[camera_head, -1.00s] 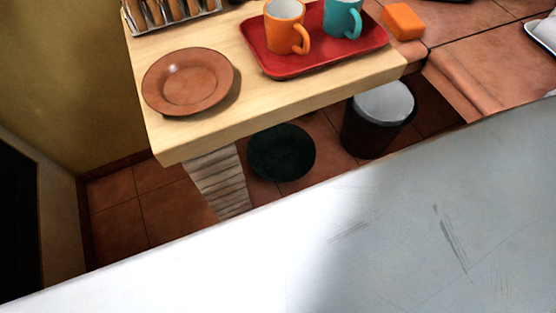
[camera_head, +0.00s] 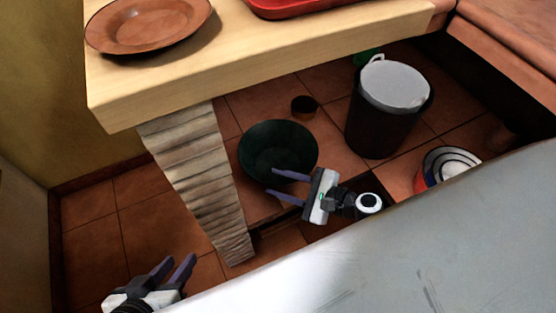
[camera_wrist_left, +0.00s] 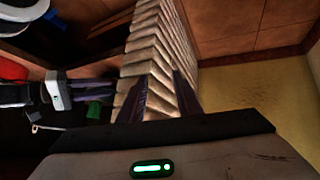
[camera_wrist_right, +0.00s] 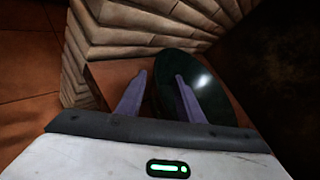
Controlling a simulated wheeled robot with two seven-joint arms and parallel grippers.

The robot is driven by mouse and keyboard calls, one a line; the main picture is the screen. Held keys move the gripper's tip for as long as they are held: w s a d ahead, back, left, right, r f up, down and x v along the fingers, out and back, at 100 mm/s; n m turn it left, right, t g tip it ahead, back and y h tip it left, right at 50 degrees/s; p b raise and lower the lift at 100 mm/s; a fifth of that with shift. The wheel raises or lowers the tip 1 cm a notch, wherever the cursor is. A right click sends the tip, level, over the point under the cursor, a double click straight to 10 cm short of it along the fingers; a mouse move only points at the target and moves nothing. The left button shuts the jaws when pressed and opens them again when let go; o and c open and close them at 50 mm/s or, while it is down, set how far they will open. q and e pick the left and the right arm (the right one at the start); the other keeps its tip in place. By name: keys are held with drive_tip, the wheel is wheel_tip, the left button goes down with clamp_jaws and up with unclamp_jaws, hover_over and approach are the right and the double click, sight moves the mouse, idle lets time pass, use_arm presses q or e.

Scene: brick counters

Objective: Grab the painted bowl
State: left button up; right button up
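A smaller bowl-like thing with red, white and blue rings (camera_head: 447,166) is at right, partly hidden by the pale surface; I cannot tell which is the painted bowl. My right gripper (camera_head: 272,181) is open and empty by the green bowl's near edge. In the right wrist view, the green bowl (camera_wrist_right: 218,72) has its left rim between the fingers in the picture; contact cannot be told. My left gripper (camera_head: 180,261) is open and empty at lower left, away from both bowls.
A stepped brick support (camera_head: 195,165) stands left of the green bowl, under the wooden counter (camera_head: 250,55). A brown plate (camera_head: 150,22) is on the counter. A pale surface (camera_head: 400,260) fills the foreground.

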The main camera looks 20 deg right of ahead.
sight(256, 176)
drive_tip(key=b+x, duration=0.2)
drive_tip(key=x, duration=0.3)
drive_tip(key=shift+w+a+f, duration=0.1)
drive_tip(key=shift+w+a, duration=0.15)
drive_tip(key=shift+a, duration=0.1)
drive_tip(key=shift+c, duration=0.3)
clamp_jaws()
